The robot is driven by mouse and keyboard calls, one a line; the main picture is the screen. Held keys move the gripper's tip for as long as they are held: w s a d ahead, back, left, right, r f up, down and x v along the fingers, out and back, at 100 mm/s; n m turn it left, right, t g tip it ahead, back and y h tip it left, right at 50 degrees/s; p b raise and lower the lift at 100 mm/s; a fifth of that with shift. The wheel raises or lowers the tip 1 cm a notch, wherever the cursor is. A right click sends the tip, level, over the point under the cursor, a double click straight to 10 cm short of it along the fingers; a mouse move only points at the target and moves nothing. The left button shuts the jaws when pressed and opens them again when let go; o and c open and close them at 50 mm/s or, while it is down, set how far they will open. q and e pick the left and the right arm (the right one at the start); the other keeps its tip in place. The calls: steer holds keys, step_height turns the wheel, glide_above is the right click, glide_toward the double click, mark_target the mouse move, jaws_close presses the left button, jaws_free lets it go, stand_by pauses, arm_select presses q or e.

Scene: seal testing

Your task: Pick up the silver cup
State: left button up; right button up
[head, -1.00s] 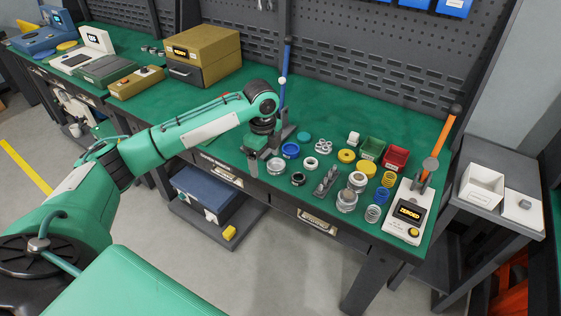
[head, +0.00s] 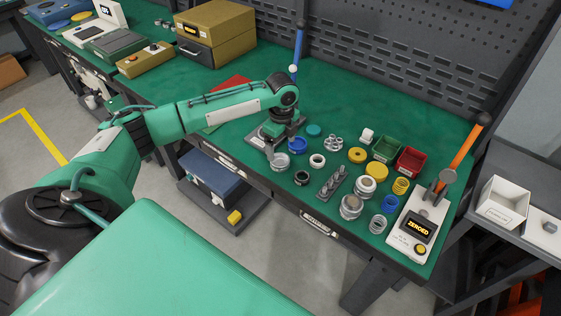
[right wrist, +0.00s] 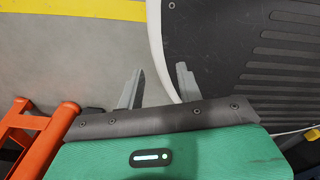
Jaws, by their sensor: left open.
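A short silver cup (head: 281,161) stands near the front edge of the green bench in the head view. My left gripper (head: 268,137) is just behind it and slightly to its left, open and apparently empty; its fingertips are hard to make out against the grey press base. I cannot tell how high it is above the bench. A larger silver jar-like part (head: 351,207) stands farther right. My right gripper (right wrist: 159,86) shows in the right wrist view with its two fingers apart and nothing between them, above the floor and a dark ribbed surface.
A blue ring (head: 297,146) is close to the silver cup's right, with a black ring (head: 301,178) in front. A blue-handled press (head: 299,50) stands behind my left gripper.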

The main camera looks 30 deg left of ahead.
mark_target(280, 162)
arm_select(q)
steer(key=shift+f, duration=0.3)
steer(key=f, duration=0.2)
steer(key=f+p, duration=0.1)
steer(key=f, duration=0.1)
steer(key=shift+s+a+f, duration=0.1)
steer(key=shift+s+a, duration=0.05)
steer(key=shift+s, duration=0.15)
steer(key=shift+f, duration=0.35)
steer(key=c, duration=1.1)
arm_select(e)
steer(key=shift+w+a+r, duration=0.15)
steer(key=shift+w+r, duration=0.5)
arm_select(q)
steer(key=shift+c, duration=0.2)
